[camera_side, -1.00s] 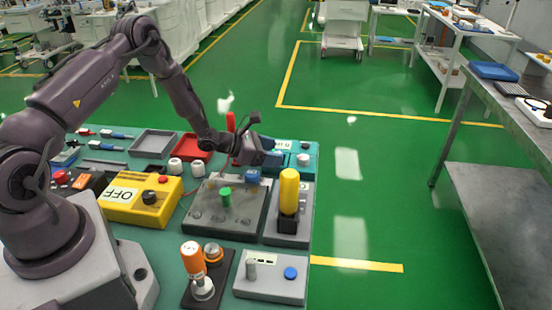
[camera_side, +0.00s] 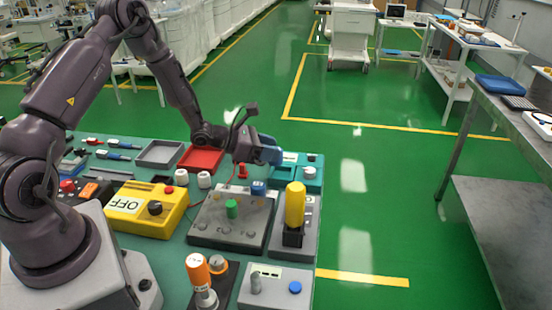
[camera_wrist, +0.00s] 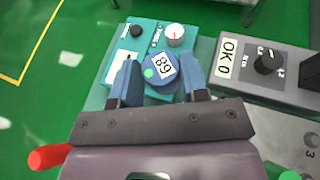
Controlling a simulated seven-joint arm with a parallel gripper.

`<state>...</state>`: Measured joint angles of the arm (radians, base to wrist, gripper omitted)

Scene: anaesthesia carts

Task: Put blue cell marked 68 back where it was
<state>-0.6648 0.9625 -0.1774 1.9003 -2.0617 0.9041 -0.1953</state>
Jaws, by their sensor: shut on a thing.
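The blue cell marked 68 (camera_wrist: 160,70) is between the two fingers of my gripper (camera_wrist: 160,80) in the wrist view. Its label shows upside down, beside a green dot. My gripper is shut on it. In the side view my gripper (camera_side: 268,150) is above the back of the bench, at the left edge of the teal unit (camera_side: 310,184). The cell is hard to make out there. The teal unit shows behind the cell in the wrist view (camera_wrist: 112,70); I cannot tell the gap between them. A grey board (camera_side: 222,236) carries a green cell (camera_side: 232,208) and a blue piece (camera_side: 258,187).
A tall yellow piece (camera_side: 295,204) stands in a holder right of the board. A yellow OFF box (camera_side: 172,215), white knobs and a red tray (camera_side: 203,158) lie left of it. A grey unit marked OK (camera_wrist: 285,72) is at right in the wrist view.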

